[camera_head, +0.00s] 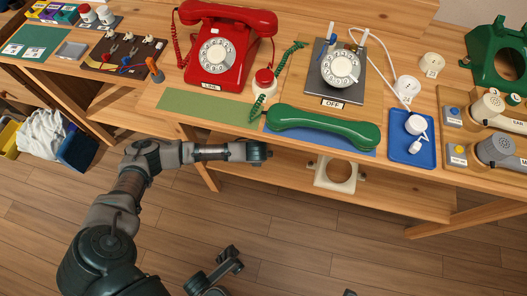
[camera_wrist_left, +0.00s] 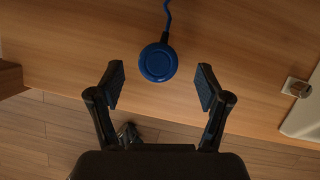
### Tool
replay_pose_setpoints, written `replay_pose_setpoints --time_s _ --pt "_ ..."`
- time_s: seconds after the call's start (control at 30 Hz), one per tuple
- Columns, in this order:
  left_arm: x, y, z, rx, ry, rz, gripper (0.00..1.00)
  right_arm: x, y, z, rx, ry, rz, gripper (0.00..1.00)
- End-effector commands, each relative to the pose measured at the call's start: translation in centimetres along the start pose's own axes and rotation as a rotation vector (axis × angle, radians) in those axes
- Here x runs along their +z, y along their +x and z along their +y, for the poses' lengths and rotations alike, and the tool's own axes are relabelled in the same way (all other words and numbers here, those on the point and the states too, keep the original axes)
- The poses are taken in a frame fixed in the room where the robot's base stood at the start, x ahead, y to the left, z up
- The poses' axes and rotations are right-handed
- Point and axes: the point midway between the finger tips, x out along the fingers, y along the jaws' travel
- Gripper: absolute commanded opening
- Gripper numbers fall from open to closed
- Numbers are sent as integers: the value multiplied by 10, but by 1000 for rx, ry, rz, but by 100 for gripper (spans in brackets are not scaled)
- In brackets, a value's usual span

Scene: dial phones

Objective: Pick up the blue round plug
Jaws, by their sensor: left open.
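The blue round plug (camera_wrist_left: 158,63) lies on a wooden surface in the left wrist view, with a blue cord running up from it. In the head view I cannot make it out. My left gripper (camera_wrist_left: 159,82) is open and empty. Its two fingers point toward the plug, one to each side of it in the picture, and I see no contact. In the head view the left gripper (camera_head: 259,152) is at the front edge of the desk, above the lower shelf.
The desk (camera_head: 130,95) holds a red phone (camera_head: 226,45), a green handset (camera_head: 322,128) and a blue tray (camera_head: 412,152). A small socket-like piece (camera_wrist_left: 296,87) is to the plug's right. The floor in front is open.

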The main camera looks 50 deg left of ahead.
Motion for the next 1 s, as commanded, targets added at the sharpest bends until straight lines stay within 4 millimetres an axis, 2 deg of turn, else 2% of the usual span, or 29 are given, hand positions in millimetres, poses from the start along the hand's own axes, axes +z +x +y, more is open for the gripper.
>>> replay_pose_setpoints --time_s 0.03,0.13,0.43,0.47,0.67,0.7,1.0 --pt "-7 17 3 8 2 9 77 7 -5 0 -3 0 6 47" --pt "-5 29 4 6 1 9 77 9 0 -3 -14 -3 31 47" --pt "0 28 2 -2 -2 2 77 5 7 -6 -22 -5 50 47" --pt "0 28 2 -2 -2 2 72 5 7 -5 -22 -5 50 47" --pt "-1 26 1 0 -1 0 22 11 6 -4 -20 -4 43 47" --pt "-1 26 1 0 -1 1 19 11 6 -4 -20 -4 43 47" --pt "0 27 2 -3 -2 3 19 10 7 -4 -21 -5 45 47"
